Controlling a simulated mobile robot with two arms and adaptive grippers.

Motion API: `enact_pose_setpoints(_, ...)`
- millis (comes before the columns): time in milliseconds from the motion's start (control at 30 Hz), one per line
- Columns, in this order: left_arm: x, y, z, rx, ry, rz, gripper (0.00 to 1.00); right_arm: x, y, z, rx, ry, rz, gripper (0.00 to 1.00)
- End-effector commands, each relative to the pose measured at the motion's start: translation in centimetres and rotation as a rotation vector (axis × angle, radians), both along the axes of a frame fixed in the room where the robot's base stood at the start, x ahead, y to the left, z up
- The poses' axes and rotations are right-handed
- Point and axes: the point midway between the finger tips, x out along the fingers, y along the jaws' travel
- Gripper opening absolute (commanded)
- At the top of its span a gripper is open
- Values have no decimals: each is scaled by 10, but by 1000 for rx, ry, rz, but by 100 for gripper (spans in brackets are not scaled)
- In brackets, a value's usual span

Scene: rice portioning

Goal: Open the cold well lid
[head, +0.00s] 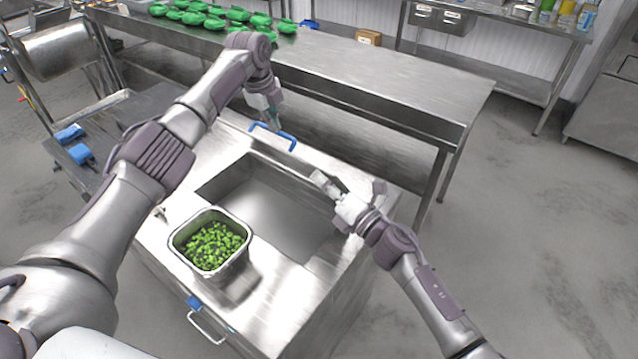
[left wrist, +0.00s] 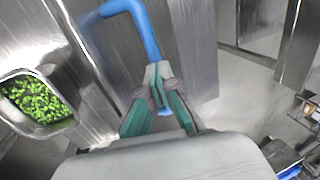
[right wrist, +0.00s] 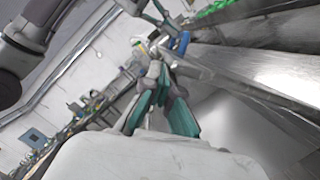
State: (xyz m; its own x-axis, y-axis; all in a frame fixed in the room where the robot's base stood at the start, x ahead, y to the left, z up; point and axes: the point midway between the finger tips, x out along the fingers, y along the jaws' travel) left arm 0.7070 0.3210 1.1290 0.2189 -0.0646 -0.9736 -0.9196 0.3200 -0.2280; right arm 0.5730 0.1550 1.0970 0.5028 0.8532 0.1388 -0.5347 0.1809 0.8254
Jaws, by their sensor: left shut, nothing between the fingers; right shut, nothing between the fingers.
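The cold well unit (head: 305,293) is a steel cabinet with a rectangular recess (head: 285,212) in its top, seen as bare metal in the head view. A blue handle (head: 272,137) is at the far edge of the steel top; it also shows large in the left wrist view (left wrist: 146,35). My left gripper (head: 272,120) is shut and empty, its fingertips right at the blue handle; I cannot tell whether they touch it. My right gripper (head: 320,178) is shut and empty over the right side of the recess. The lid's exact outline is unclear.
A steel pan (head: 222,272) of green pieces stands left of the recess. A long steel table (head: 400,85) behind the unit carries several green items (head: 235,15). Blue objects (head: 80,153) lie on the left surface. Floor on the right is clear.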

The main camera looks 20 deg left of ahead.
Motion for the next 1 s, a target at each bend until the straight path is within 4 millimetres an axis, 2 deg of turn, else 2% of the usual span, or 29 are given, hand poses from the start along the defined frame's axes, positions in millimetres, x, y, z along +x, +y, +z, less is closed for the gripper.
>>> enact_pose_setpoints(33,-7,-4,-19,0,37,-6,10,6,-4,3,4,-4,-14,0)
enact_pose_setpoints(200,-8,-4,-19,0,39,-8,38,6,-4,4,5,-4,-17,0)
enact_pose_setpoints(233,-8,-4,-20,1,40,-8,39,7,-4,4,5,-4,-17,0)
enact_pose_setpoints(733,-8,1,-14,4,37,-1,39,7,-6,3,1,-1,-19,0)
enact_pose_setpoints(867,-10,3,2,5,32,0,39,7,-6,3,1,-1,-19,0)
enact_pose_setpoints(1000,-14,3,33,2,26,-3,39,6,-5,2,1,-1,-16,0)
